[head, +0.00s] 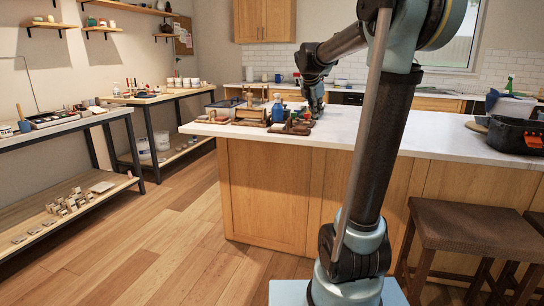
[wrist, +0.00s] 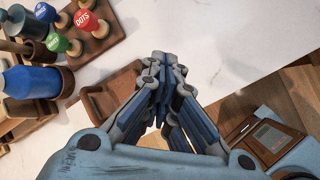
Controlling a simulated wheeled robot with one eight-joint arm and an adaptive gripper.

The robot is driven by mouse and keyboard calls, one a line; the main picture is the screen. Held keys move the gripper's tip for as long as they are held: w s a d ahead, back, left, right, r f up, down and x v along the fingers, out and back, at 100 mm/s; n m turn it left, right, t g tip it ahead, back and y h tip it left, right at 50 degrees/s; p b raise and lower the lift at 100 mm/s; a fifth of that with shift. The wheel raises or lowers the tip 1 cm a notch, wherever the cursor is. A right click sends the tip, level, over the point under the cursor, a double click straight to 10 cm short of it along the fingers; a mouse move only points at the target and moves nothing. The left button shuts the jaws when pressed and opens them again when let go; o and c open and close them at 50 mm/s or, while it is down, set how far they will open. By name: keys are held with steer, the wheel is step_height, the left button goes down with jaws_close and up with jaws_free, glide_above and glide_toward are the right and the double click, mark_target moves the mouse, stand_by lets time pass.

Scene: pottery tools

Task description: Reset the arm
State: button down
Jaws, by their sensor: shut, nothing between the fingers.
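My gripper (head: 316,108) hangs fingers-down from my arm over the left part of the white island counter (head: 385,138). In the wrist view my gripper (wrist: 160,62) has its blue-and-grey fingers together, with nothing between them. A brown wooden piece (wrist: 108,97) lies beneath and left of the fingers, partly hidden by them. A gap between the fingers and the counter cannot be judged clearly.
A blue bottle (head: 277,112) stands left of the gripper. Stamps with coloured knobs, one a red knob (wrist: 84,19), stand in a wooden holder. A black tool bag (head: 505,136) is at the right. The middle counter is clear.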

steer(key=s+f+m+g+y, duration=0.1)
steer(key=s+f+m, duration=0.6)
steer(key=s, duration=0.6)
steer(key=s+f+m+g+y, duration=0.1)
steer(key=s+f+m, duration=0.7)
steer(key=s+f, duration=0.3)
steer(key=s+f+m+g+y, duration=0.1)
steer(key=s+f+m, duration=0.7)
steer(key=s, duration=0.8)
steer(key=shift+s+d+f+g, duration=0.2)
steer(key=shift+f+g, duration=0.1)
steer(key=shift+f, duration=0.25)
steer(key=shift+w+f, duration=0.2)
steer(key=shift+w, duration=0.25)
steer(key=shift+a, duration=0.1)
